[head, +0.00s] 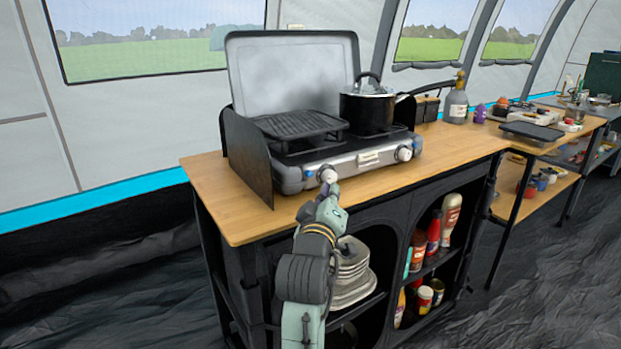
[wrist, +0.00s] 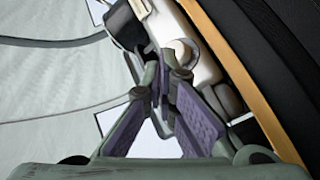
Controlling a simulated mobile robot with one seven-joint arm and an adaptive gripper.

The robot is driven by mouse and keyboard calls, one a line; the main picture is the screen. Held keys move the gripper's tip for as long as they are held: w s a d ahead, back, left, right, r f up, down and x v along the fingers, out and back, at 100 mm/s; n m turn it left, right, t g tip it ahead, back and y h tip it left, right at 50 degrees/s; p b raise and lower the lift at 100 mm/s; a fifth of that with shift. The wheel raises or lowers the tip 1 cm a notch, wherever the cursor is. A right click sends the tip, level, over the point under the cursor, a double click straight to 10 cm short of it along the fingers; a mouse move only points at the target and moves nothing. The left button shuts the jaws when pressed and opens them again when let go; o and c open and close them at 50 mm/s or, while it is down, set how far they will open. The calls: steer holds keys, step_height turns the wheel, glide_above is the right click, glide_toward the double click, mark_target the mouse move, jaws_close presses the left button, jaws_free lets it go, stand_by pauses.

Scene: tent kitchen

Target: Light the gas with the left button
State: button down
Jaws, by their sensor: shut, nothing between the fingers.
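A two-burner camping stove (head: 352,163) with a raised grey lid stands on the wooden counter. Its left knob (head: 327,174) is pale and sits on the front panel, and the right knob (head: 404,154) is near the other end. My gripper (head: 329,189) is shut and empty, with its tips right at the left knob. In the wrist view, the purple-padded fingers of my gripper (wrist: 162,80) meet beside a round white knob (wrist: 181,52) on the stove's pale front panel (wrist: 198,66). I cannot tell whether the tips touch the knob.
A black pot (head: 367,108) stands on the right burner, and a ridged grill plate (head: 300,124) lies on the left. The wooden counter (head: 235,200) has bare room left of the stove. Plates (head: 352,272) and bottles (head: 433,235) stand on shelves below.

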mark_target(322, 171)
steer(key=shift+w+a, duration=0.55)
steer(key=shift+w, duration=0.2)
steer(key=shift+w+a, duration=0.55)
steer(key=shift+w, duration=0.2)
steer(key=shift+w, duration=0.1)
stand_by(0.3)
steer(key=shift+w+a+p, duration=0.25)
steer(key=shift+p, duration=0.1)
steer(key=shift+w+a, duration=0.25)
steer(key=shift+w, duration=0.1)
stand_by(0.6)
steer(key=shift+s+d, duration=0.1)
steer(key=shift+s, duration=0.05)
steer(key=shift+s+d+p, duration=0.35)
steer(key=shift+s+d, duration=0.05)
steer(key=shift+s, duration=0.15)
steer(key=s+d, duration=0.1)
steer(key=s, duration=0.1)
steer(key=s+d+p, duration=0.1)
steer(key=s+d, duration=0.1)
stand_by(0.6)
